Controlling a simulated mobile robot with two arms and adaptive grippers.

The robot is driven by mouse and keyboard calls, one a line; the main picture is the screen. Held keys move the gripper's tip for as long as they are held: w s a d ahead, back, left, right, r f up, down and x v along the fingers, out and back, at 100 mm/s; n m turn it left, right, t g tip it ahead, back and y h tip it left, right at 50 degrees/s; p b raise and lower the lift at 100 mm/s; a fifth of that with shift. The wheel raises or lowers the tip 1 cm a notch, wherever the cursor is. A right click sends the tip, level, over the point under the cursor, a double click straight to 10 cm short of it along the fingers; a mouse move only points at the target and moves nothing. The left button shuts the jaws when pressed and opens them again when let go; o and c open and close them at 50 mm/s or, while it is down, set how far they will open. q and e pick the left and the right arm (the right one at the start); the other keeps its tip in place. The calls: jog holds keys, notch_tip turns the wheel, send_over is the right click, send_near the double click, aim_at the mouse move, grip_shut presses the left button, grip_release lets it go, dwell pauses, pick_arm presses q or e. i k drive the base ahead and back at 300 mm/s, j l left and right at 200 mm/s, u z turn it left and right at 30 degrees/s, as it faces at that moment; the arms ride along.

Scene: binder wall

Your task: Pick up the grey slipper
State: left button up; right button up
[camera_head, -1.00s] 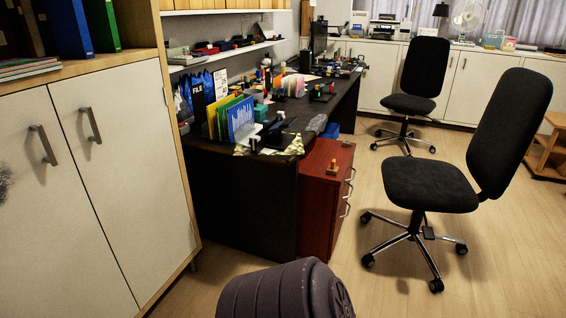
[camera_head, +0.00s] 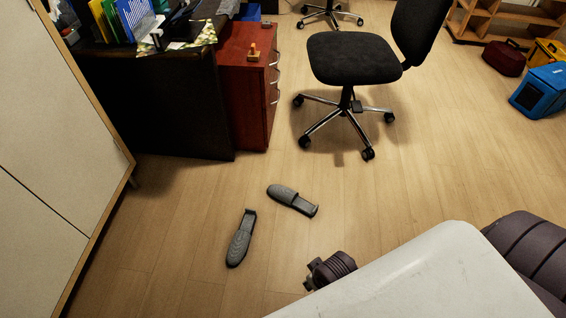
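Two grey slippers lie apart on the wooden floor in the head view. One grey slipper (camera_head: 241,238) lies nearly lengthwise, left of centre. The other grey slipper (camera_head: 292,200) lies to its right and a little farther away, turned at an angle. Neither is touched by anything of mine. Parts of my arm show at the lower right, beyond the slippers' near side. Neither gripper's fingers are in view.
A red drawer cabinet (camera_head: 246,85) and dark desk (camera_head: 150,105) stand behind the slippers. A black office chair (camera_head: 352,58) stands behind to the right. A white cupboard (camera_head: 50,150) borders the left. Floor around the slippers is clear.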

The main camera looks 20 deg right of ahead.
aim_at(288, 196)
jog(key=z, duration=0.9)
